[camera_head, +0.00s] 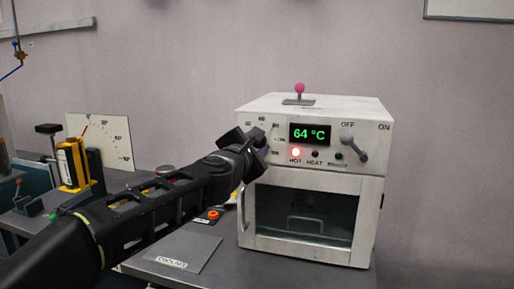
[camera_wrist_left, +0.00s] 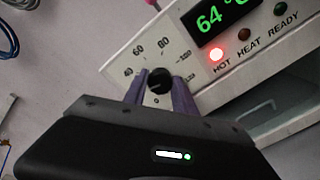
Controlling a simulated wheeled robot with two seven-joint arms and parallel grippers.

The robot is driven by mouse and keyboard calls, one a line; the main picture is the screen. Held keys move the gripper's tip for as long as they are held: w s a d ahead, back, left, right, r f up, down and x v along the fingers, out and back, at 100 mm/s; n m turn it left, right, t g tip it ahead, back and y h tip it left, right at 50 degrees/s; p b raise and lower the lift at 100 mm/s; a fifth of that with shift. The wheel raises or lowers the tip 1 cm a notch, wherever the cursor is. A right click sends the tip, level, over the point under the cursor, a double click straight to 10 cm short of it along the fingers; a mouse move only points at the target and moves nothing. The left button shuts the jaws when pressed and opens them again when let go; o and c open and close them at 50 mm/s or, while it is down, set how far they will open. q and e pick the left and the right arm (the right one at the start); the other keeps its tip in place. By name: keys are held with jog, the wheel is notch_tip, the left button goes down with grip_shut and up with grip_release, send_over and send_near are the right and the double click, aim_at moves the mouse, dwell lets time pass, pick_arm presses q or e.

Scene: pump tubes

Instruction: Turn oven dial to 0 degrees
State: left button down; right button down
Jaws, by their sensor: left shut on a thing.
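The white oven (camera_head: 300,110) stands on the grey bench, its display (camera_head: 310,133) reading 64 °C and its red HOT lamp (camera_head: 296,153) lit. My left arm reaches in from the left, and my left gripper (camera_head: 262,149) is at the dial on the upper left of the oven front. In the left wrist view, the gripper (camera_wrist_left: 160,88) is shut on the round black dial (camera_wrist_left: 159,81), with a purple finger on each side. The dial scale shows marks such as 40, 60, 80 and 120. The dial's pointer is not clear. My right gripper is not in view.
The oven's glass door (camera_head: 303,215) is closed, with a handle at its left edge. A grey lever (camera_head: 352,146) sits near OFF and ON, and a pink-knobbed lever (camera_head: 299,92) is on top. A grey COOLING plate (camera_head: 176,254) lies on the bench. An angle scale board (camera_head: 108,138) stands left.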

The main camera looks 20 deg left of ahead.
pick_arm(q)
jog(key=n+b, duration=0.4)
jog(key=n, duration=0.8)
jog(key=shift+f, duration=0.15)
dwell(0.4)
jog(key=c, duration=1)
grip_release()
jog(key=s, duration=0.7)
jog(key=shift+s+d, duration=0.15)
jog(key=shift+s, duration=0.25)
